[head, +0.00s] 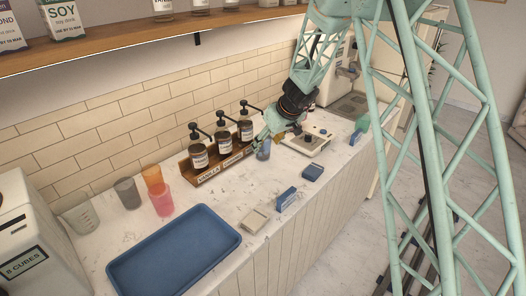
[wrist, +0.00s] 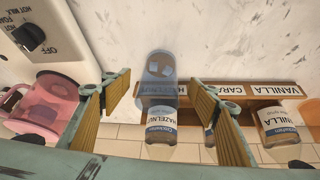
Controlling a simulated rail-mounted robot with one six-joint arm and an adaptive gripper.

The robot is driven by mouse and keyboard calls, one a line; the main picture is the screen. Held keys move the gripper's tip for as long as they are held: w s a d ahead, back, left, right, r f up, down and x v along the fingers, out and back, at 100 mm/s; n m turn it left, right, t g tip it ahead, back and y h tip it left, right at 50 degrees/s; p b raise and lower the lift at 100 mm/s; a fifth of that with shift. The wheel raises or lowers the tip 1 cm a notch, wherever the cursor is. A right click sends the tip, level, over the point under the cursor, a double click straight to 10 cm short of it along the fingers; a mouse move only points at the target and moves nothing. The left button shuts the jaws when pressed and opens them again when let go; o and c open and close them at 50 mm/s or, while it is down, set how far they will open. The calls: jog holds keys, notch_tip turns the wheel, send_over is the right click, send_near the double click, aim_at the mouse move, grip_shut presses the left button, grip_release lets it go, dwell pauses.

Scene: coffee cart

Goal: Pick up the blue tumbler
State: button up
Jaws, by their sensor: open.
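The blue tumbler (head: 263,150) is translucent and stands on the counter at the right end of the wooden syrup rack, beside a white machine. In the wrist view the blue tumbler (wrist: 160,70) shows between my two fingers, with a hazelnut syrup bottle (wrist: 160,125) partly seen beyond it. My gripper (head: 263,137) is down at the tumbler in the head view. In the wrist view my gripper (wrist: 160,92) is open, with a visible gap between each finger and the tumbler. The tumbler's far side and exact contact with the counter are unclear.
The syrup rack (head: 205,178) with pump bottles stands close left of the tumbler. The white machine (head: 308,142) is close right. A pink pitcher (wrist: 58,92) is near my left finger in the wrist view. Orange, grey and pink cups and a blue tray (head: 175,255) are farther left.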

aim_at(263, 149)
jog(key=shift+w+a+f, duration=0.15)
jog(key=shift+w+f, duration=0.05)
jog(key=shift+f, duration=0.15)
jog(key=shift+f, duration=0.1)
jog(key=shift+x, duration=2.5)
jog(key=shift+c, duration=0.5)
jog(key=c, duration=1.1)
jog(key=shift+o, duration=0.2)
